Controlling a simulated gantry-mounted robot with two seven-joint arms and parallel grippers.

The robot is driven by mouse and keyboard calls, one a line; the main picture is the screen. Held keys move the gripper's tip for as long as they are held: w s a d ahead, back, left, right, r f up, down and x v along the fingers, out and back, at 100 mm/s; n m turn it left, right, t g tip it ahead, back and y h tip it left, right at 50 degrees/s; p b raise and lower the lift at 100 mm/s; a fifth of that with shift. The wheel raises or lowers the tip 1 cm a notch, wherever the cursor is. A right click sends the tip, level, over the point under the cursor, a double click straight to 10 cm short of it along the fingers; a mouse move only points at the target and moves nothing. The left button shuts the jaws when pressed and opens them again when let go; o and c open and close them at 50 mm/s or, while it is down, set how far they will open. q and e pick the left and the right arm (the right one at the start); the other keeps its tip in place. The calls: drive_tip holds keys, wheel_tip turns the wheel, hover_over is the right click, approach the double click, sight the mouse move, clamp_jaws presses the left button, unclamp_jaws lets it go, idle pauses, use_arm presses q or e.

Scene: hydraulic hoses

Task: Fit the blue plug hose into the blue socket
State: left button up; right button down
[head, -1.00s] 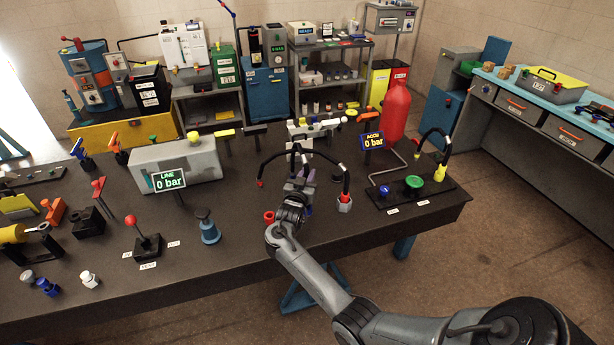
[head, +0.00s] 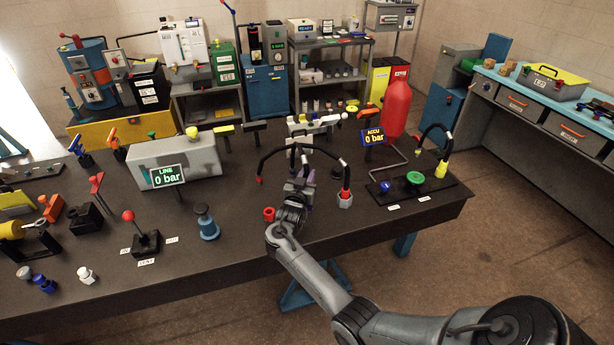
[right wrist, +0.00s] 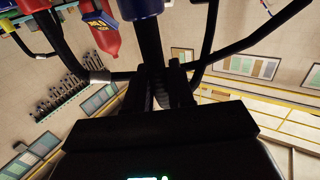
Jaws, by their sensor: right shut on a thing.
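My right gripper (head: 298,187) is over the middle of the dark table. In the right wrist view its fingers (right wrist: 160,88) are closed around a black hose. A blue end piece (right wrist: 140,8), apparently the blue plug, is at the top edge of that view and is cut off. In the head view the gripper and wrist hide most of the held hose, and its plug cannot be made out. I cannot identify the blue socket with certainty; my arm may hide it. My left gripper is not in view.
A red ring-shaped fitting (head: 268,214) stands left of my wrist. A hose end with a red collar (head: 346,191) is at a grey hexagonal fitting on the right.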

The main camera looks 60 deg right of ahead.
drive_tip(key=shift+f+b, duration=0.35)
drive_tip(key=shift+f, duration=0.2)
drive_tip(key=shift+f+b, duration=0.4)
drive_tip(key=shift+f, duration=0.1)
drive_tip(key=c, duration=0.9)
unclamp_jaws()
drive_tip(key=p+v, duration=0.1)
drive_tip(key=v, duration=1)
drive_tip(key=shift+d, duration=0.1)
